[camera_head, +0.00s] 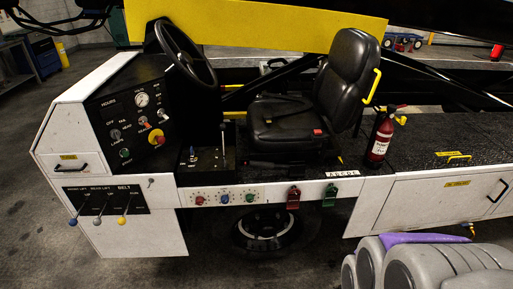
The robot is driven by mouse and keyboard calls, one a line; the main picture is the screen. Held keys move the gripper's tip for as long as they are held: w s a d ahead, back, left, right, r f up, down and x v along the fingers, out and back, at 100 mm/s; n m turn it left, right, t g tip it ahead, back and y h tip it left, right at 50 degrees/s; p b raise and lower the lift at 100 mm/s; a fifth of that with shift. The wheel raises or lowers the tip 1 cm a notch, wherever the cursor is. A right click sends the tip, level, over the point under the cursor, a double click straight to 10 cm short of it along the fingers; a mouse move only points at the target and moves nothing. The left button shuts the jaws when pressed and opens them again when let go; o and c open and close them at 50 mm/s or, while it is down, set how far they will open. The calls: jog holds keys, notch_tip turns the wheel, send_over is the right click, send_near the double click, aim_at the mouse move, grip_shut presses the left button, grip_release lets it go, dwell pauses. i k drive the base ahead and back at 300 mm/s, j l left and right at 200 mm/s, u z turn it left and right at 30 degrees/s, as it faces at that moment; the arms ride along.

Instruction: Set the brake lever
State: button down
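A tall thin lever (223,142) stands close to upright on the black floor console between the dashboard and the seat. A shorter lever (192,152) stands to its left on the same console. I can read no brake label on either, so I cannot tell for sure which is the brake lever. My gripper is not in view; only grey rounded parts, probably of my own arm, show at the lower right, well away from the console.
A steering wheel (185,52) is above the dashboard, and a black seat (300,105) is right of the console. Blue, grey and yellow lift and belt levers (100,205) are on the lower left panel. A fire extinguisher (382,137) stands right of the seat. Floor shows at left.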

aim_at(252, 164)
jog(key=i+l+u, duration=0.35)
jog(key=i+l, duration=0.3)
jog(key=i, duration=0.1)
